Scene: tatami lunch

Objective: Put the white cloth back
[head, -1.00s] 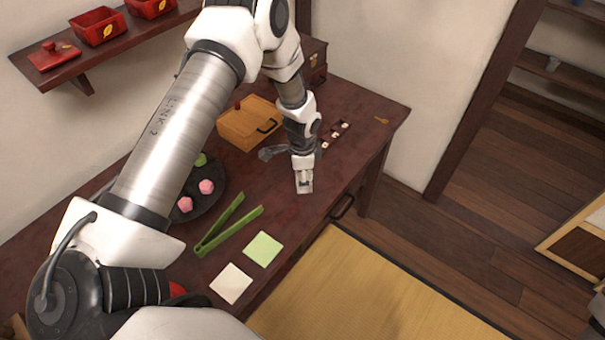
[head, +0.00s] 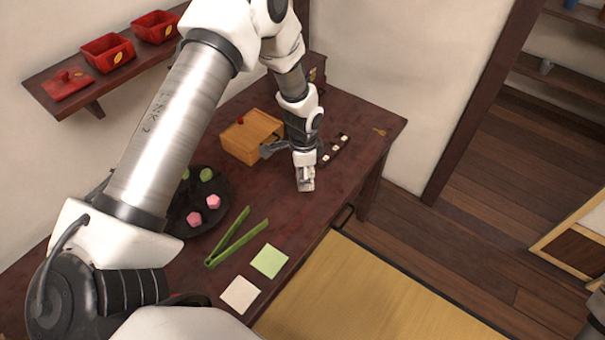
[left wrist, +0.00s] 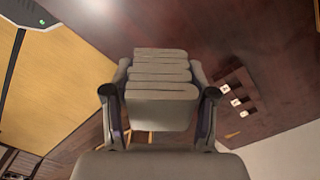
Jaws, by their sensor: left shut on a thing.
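The white cloth (left wrist: 160,75) shows as a pale, folded, ribbed stack in the left wrist view, between the two fingers. My left gripper (left wrist: 160,105) is shut on it, with a finger on either side. In the head view the left gripper (head: 306,174) points down over the dark red table (head: 345,205), in front of the wooden box. A small pale end of the cloth (head: 306,185) shows there at the fingertips. Whether it touches the table I cannot tell.
The wooden box (head: 250,139) and a dark strip with small white pieces (head: 336,149) lie close to the gripper. Green tongs (head: 236,238), a green square (head: 269,261), a cream square (head: 240,294) and a dark plate of sweets (head: 222,190) are nearer. The table's front right is bare.

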